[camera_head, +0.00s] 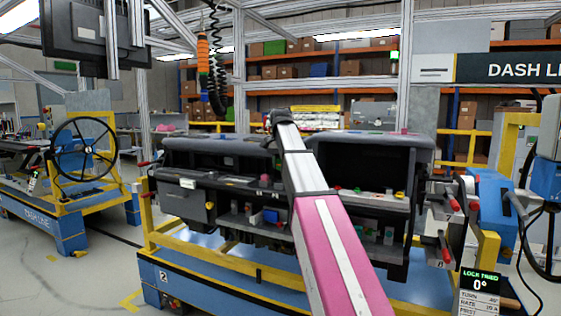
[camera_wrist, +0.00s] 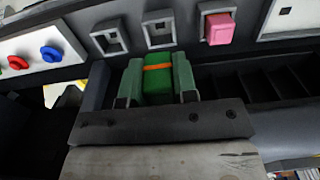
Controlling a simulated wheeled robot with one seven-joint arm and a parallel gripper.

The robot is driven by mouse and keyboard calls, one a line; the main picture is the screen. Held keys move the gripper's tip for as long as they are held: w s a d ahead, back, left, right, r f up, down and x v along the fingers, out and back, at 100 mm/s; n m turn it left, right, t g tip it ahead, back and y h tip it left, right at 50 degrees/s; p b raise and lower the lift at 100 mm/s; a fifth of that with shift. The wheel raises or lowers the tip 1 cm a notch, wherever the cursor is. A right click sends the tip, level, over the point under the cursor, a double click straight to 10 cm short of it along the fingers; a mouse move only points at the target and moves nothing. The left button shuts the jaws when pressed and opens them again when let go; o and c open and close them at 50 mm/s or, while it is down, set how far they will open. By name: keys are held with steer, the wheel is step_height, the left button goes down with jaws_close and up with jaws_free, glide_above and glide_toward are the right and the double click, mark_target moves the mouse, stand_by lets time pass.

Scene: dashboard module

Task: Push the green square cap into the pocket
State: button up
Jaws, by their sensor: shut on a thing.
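In the wrist view, my gripper (camera_wrist: 157,96) is shut on a green square cap (camera_wrist: 158,82) with an orange stripe across it. The cap sits between the two grey-green fingers. Beyond the cap is a dark panel with two empty square pockets in pale frames, a left pocket (camera_wrist: 109,38) and a middle pocket (camera_wrist: 159,30). The middle pocket lies almost straight ahead of the cap, with a gap between them. In the head view, my arm reaches over the dashboard module (camera_head: 220,148), and the gripper and cap cannot be made out there.
A pink cap (camera_wrist: 220,29) sits in the pocket right of the middle one. A pale frame (camera_wrist: 286,16) is farther right. A white panel (camera_wrist: 35,48) with red, green and blue knobs is at the left. A dark slotted recess (camera_wrist: 265,85) lies right of my gripper.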

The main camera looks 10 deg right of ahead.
mark_target(280, 169)
steer(key=shift+f, duration=1.95)
steer(key=shift+f, duration=0.75)
steer(key=o, duration=1)
